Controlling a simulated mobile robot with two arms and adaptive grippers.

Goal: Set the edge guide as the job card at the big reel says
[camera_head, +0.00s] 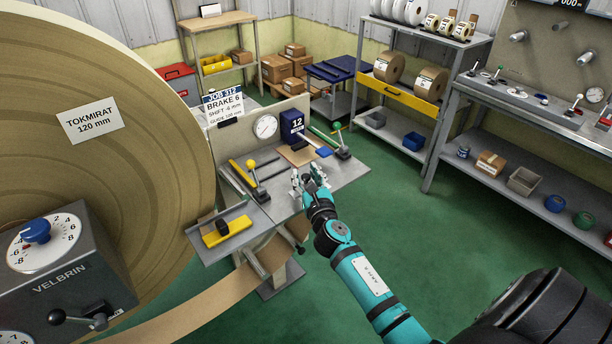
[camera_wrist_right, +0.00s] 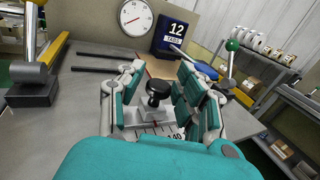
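The job card (camera_head: 224,106) stands by the big reel (camera_head: 150,170). It reads JOB 312, BRAKE 6, SHIFT -6 mm; its guide line is too small to read surely. My right gripper (camera_head: 312,182) is over the front part of the grey work table. In the wrist view my right gripper (camera_wrist_right: 158,95) is open, its fingers on either side of a black knob (camera_wrist_right: 158,92), apparently the edge guide's. The knob stands on a pale block above a scale (camera_wrist_right: 165,128) showing 140. In the head view the gripper hides the knob. My left gripper is not in view.
A yellow-ball lever (camera_head: 254,170) stands left of the gripper, and a green-ball lever (camera_head: 340,140) to the right. A round gauge (camera_head: 265,127) and a blue box marked 12 (camera_head: 293,125) stand behind. The green floor right of the table is clear.

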